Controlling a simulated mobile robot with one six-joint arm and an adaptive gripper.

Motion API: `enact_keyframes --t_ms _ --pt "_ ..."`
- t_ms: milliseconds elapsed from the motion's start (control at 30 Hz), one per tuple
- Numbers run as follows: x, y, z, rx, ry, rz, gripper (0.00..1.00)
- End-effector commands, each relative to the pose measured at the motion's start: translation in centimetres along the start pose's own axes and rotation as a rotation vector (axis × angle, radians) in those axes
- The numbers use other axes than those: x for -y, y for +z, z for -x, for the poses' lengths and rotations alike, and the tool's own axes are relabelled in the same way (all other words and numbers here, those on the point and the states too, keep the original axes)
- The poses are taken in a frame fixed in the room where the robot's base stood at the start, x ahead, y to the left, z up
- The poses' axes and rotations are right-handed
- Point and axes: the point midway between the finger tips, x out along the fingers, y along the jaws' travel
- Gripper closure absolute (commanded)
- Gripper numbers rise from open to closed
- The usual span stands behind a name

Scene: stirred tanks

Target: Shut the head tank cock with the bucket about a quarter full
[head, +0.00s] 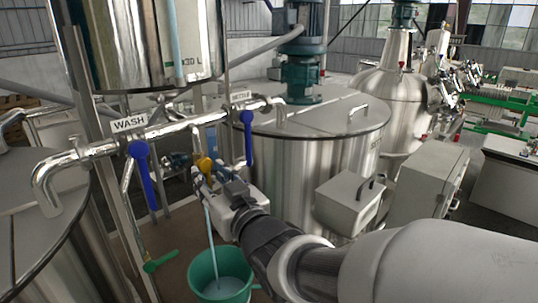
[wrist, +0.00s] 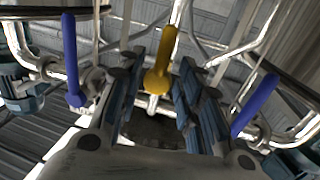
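The yellow-handled cock (head: 205,164) sits on the pipework below the head tank (head: 140,45). In the wrist view its yellow lever (wrist: 163,62) stands between and beyond my fingers, with a gap on both sides. My gripper (head: 212,181) is open around the line of the lever, and no contact shows; it also shows in the wrist view (wrist: 158,95). A pale blue stream (head: 210,225) falls from the outlet near my gripper into the green bucket (head: 205,267). Pale liquid (head: 222,288) lies in the bucket; its exact level is hard to tell.
Two blue levers, one near the WASH label (head: 143,168) and one on the right branch (head: 248,138), hang on either side of my gripper. A large steel vessel (head: 310,165) stands behind. A green scoop-like thing (head: 160,262) lies left of the bucket.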

Motion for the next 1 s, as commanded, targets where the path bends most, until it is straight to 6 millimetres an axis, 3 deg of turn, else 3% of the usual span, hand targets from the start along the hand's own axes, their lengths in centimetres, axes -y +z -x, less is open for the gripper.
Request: enact_keyframes --t_ms 367,867,1000 --pt "0.02 0.0 -0.69 0.0 0.0 -0.001 0.67" --pt "0.01 -0.01 -0.66 0.0 0.0 -0.001 1.0" --pt "0.01 -0.01 -0.66 0.0 0.0 -0.001 1.0"
